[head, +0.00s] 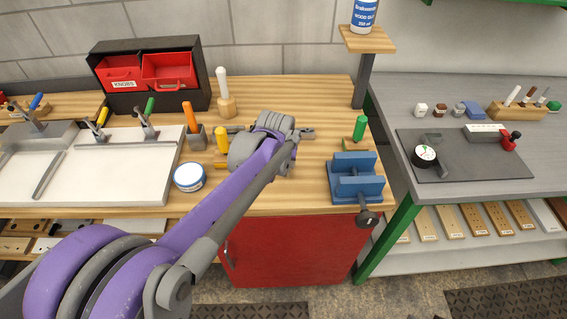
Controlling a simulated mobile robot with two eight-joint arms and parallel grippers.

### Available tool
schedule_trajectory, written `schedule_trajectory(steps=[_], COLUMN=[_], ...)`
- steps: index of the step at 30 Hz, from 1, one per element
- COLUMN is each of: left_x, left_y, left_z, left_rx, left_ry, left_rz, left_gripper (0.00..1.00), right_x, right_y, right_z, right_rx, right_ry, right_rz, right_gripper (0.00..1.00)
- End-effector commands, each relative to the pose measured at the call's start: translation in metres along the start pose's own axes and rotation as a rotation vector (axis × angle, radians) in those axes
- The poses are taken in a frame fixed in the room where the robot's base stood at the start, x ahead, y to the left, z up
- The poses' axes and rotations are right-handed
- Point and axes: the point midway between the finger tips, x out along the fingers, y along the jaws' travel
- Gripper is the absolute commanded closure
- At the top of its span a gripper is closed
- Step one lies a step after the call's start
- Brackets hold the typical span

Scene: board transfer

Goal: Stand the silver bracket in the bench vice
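The blue bench vice (345,191) sits at the front right of the wooden bench, its two upright jaws parted and its dark screw knob facing the front edge. I see nothing standing between the jaws. My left arm reaches in from the lower left, and its gripper (304,133) is over the bench, behind and to the left of the vice. The gripper is small and partly hidden by my wrist, so I cannot tell if it is open or shut, or holds anything. I cannot make out the silver bracket for certain. My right gripper is out of view.
A green-handled tool (359,129) stands close behind the vice, and a post with a small shelf (366,39) rises behind that. A white tub (189,177), orange and yellow handles and a red drawer unit (122,72) are on the left. Bare wood lies left of the vice.

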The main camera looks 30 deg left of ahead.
Motion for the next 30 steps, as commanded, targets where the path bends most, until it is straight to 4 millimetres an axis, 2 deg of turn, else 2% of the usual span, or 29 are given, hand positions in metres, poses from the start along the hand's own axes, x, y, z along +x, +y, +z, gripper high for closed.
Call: schedule_trajectory(steps=[12, 13, 18, 26, 30], left_x=[0.008, 0.008, 0.007, 0.006, -0.003], left_y=[0.0, 0.0, 0.0, 0.0, 0.0], left_z=[0.004, 0.004, 0.003, 0.003, 0.002], left_rx=[0.0, 0.0, 0.0, 0.0, 0.0], left_ry=[0.0, 0.0, 0.0, 0.0, 0.0], left_rz=[0.0, 0.0, 0.0, 0.0, 0.0], left_gripper=[1.0, 0.5, 0.21, 0.21, 0.21], right_x=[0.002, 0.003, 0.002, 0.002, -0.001], right_y=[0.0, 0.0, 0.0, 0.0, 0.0], right_z=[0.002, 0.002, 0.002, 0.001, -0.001], right_rx=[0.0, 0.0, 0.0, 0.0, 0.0], right_ry=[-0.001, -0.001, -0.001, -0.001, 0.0], right_rz=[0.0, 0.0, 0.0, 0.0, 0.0], right_gripper=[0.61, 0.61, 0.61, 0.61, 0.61])
